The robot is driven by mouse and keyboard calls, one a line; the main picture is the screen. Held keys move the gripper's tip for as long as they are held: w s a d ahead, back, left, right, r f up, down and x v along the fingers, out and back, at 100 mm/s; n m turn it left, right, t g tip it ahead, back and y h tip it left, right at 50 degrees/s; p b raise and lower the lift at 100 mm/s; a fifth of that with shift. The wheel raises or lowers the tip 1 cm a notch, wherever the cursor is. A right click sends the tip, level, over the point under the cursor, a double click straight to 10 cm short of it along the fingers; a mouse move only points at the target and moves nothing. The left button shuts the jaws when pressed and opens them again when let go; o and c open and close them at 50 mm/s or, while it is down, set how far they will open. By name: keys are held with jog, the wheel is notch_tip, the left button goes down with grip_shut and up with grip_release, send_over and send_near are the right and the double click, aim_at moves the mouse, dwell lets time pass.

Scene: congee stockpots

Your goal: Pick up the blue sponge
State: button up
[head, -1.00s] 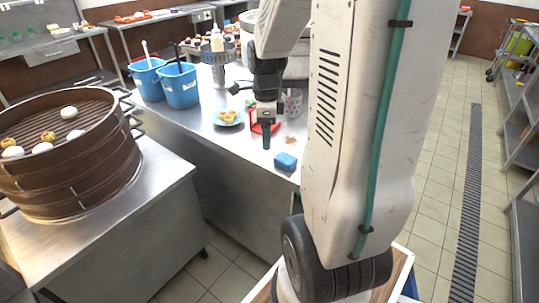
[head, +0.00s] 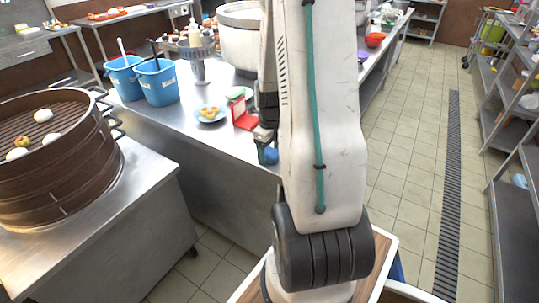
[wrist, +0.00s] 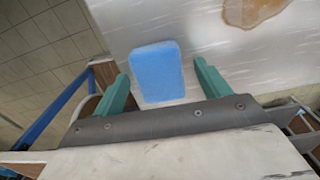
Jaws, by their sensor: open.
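The blue sponge (wrist: 157,72) lies on the steel counter near its front edge. In the wrist view it sits between the two green fingers of my gripper (wrist: 162,82), with a gap on each side, wider on the right. My gripper is open and holds nothing. In the head view the sponge (head: 271,155) shows only partly, as my gripper and arm cover much of it.
A brown stain (wrist: 252,10) marks the counter beyond the sponge. Blue buckets (head: 158,88) stand farther left. A bamboo steamer (head: 60,180) is on the left table.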

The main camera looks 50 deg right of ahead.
jog(key=c, duration=1)
jog(key=shift+c, duration=0.2)
